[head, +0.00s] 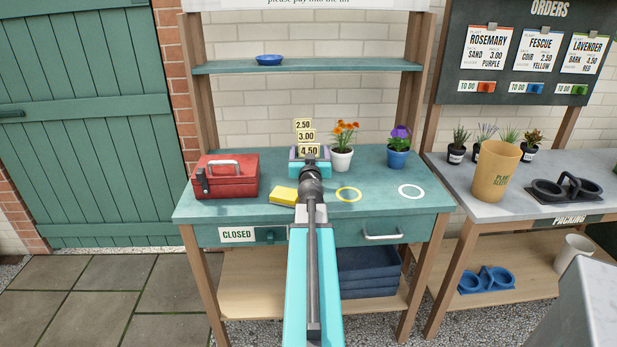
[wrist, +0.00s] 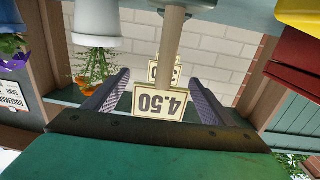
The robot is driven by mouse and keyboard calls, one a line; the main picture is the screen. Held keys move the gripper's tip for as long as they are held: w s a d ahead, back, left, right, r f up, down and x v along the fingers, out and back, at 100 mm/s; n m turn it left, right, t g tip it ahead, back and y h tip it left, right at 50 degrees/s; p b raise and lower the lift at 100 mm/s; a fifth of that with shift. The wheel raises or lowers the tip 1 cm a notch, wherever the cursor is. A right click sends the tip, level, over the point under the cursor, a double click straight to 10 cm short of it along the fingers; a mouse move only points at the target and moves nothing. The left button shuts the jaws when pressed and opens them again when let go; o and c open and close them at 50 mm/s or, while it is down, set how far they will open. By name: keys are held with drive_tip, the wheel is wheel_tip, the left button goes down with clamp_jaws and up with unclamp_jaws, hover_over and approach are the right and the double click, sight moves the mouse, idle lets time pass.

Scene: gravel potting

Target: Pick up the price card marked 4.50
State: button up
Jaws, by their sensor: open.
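The price card marked 4.50 (head: 310,151) is a small cream card above the back middle of the green bench. In the wrist view the 4.50 card (wrist: 160,103) appears upside down, between my two fingers, with a pale upright post beside it. My gripper (wrist: 160,78) is open around the card, with a visible gap on both sides. In the head view my gripper (head: 310,158) is at the card, partly hidden by my arm. The 3.00 card (head: 306,136) and 2.50 card (head: 303,124) show above it. The card's lower end is hidden in the head view.
An orange-flowered white pot (head: 341,160) and a purple-flowered blue pot (head: 398,158) stand to the right of the cards. A red metal box (head: 232,177) is on the left, with a yellow block (head: 284,196) nearer. The bench's front right (head: 380,205) is mostly clear.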

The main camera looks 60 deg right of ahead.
drive_tip(key=shift+x, duration=0.85)
drive_tip(key=c, duration=1.7)
